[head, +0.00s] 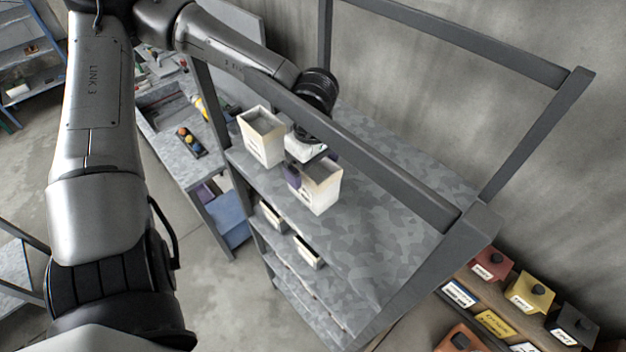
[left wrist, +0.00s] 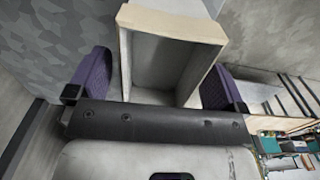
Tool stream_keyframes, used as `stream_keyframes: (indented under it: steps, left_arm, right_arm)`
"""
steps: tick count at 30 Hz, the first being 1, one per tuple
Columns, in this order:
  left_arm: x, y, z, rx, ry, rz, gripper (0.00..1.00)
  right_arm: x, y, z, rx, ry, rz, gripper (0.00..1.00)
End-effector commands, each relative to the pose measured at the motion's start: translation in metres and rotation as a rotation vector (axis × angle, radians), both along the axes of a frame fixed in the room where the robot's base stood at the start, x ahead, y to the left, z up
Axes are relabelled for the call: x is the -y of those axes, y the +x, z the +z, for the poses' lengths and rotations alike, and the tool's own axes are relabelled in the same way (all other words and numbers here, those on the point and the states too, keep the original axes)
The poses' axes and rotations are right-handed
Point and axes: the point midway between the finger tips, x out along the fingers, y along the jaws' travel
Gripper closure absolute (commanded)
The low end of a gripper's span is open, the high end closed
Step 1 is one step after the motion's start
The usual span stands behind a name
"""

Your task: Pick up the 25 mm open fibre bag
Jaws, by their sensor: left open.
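An open cream-coloured fibre bag (head: 318,194), box-like with a label too small to read, stands on the top shelf. My left gripper (head: 311,168) is at this bag, with one purple finger against or close beside its left side. In the left wrist view the open bag (left wrist: 172,22) lies between the two spread purple fingers, with its hollow inside showing. Gaps seem to remain at the sides, so the jaws are open around it. A second open bag (head: 262,137) stands just to the left on the same shelf. My right gripper is not in view.
The grey shelf unit (head: 385,235) has a frame bar crossing above the bags, close to my arm. Its top is bare to the right. Smaller labelled bins (head: 308,251) sit on a lower shelf. Coloured boxes (head: 528,291) stand at the right, and a workbench (head: 180,147) at the left.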

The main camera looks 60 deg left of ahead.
Motion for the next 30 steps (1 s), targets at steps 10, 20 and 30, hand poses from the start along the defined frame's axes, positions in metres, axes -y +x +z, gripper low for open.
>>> stream_keyframes:
  steps: [10,20,30]
  left_arm:
    - [0.0000,0.0000,0.0000,0.000,0.000,0.000,0.18]
    - [-0.0001,0.0000,0.0002,0.000,0.000,0.000,0.50]
    - [-0.0001,0.0002,0.0006,0.000,0.000,0.000,0.77]
  right_arm:
    - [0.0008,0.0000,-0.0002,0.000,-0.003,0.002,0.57]
    - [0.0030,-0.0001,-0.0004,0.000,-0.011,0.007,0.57]
    - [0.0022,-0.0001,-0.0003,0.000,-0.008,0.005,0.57]
